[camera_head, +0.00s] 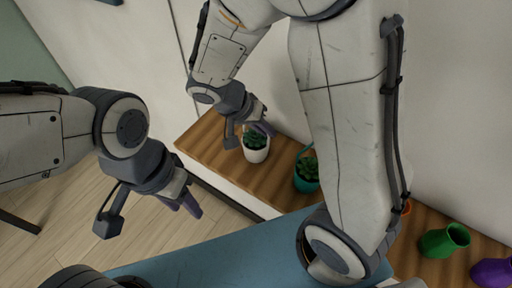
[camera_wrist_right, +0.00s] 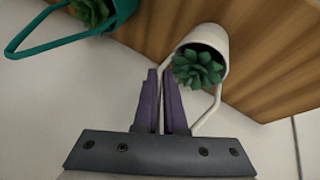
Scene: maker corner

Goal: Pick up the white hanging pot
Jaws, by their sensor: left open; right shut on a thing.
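The white hanging pot (camera_head: 257,155) holds a green succulent and is at the left part of the wooden shelf. It also shows in the right wrist view (camera_wrist_right: 219,38), with its thin white handle reaching toward the camera. My right gripper (camera_head: 266,128) is at the pot's handle. In the right wrist view its purple fingers (camera_wrist_right: 164,98) are closed on one side of the handle. I cannot tell whether the pot's base touches the shelf. My left gripper (camera_head: 193,205) is open and empty over the floor, left of the shelf.
A teal hanging pot (camera_head: 306,184) with a succulent stands right of the white pot, partly behind my right arm. A green vase (camera_head: 443,241) and a purple vase (camera_head: 490,271) are further right. The wooden shelf (camera_head: 215,140) runs along the wall. A blue surface (camera_head: 215,255) lies in front.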

